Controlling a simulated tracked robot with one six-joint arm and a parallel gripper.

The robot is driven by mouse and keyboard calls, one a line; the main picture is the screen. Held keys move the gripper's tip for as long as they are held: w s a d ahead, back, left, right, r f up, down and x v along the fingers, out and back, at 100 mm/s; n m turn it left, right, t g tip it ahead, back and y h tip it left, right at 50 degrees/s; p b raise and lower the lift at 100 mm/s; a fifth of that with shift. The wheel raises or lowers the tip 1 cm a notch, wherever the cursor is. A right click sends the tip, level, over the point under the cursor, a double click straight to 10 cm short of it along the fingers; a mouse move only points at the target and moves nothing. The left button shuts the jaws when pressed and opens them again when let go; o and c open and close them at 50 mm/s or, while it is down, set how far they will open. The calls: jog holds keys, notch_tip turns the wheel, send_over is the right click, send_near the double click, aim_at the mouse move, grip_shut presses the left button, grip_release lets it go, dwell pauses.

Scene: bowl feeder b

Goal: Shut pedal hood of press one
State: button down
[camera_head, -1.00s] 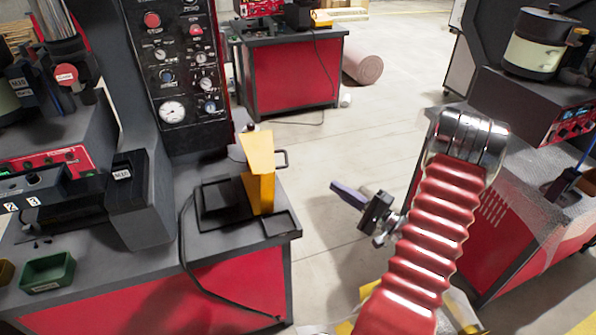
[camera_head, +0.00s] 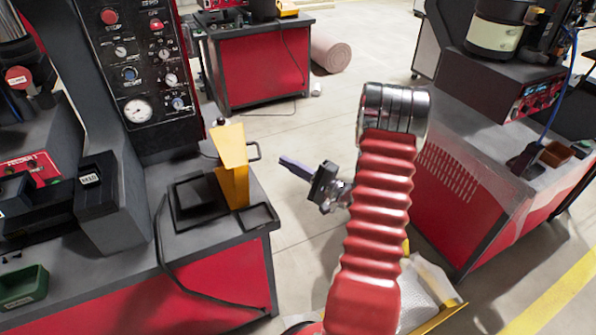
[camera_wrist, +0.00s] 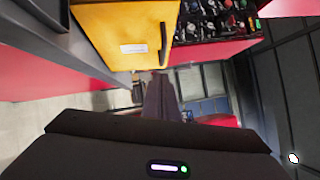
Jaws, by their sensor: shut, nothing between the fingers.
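The yellow pedal hood (camera_head: 233,168) stands raised, roughly upright, on a black pedal base (camera_head: 190,208) at the front right corner of the left press bench. A dark loop handle sticks out from its right side. My gripper (camera_head: 285,163) is shut and empty, just right of the hood and its handle in the head view, above the aisle, with a visible gap. In the wrist view the yellow hood (camera_wrist: 120,35) fills the top, with its pale label and black handle (camera_wrist: 163,45). The shut fingers (camera_wrist: 160,90) point up below it.
The press bench (camera_head: 215,270) carries a control panel (camera_head: 140,65) with gauges, and a black cable hangs over its front. A second red bench (camera_head: 260,70) stands behind. Another machine bench (camera_head: 450,190) is on the right.

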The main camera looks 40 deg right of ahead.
jog(key=w+a, duration=0.1)
jog(key=a, duration=0.1)
jog(key=w+a+r, duration=0.1)
jog(key=shift+w+a+r, duration=0.15)
jog(key=shift+w+a, duration=0.2)
jog(key=shift+w, duration=0.05)
jog(key=shift+r, duration=0.15)
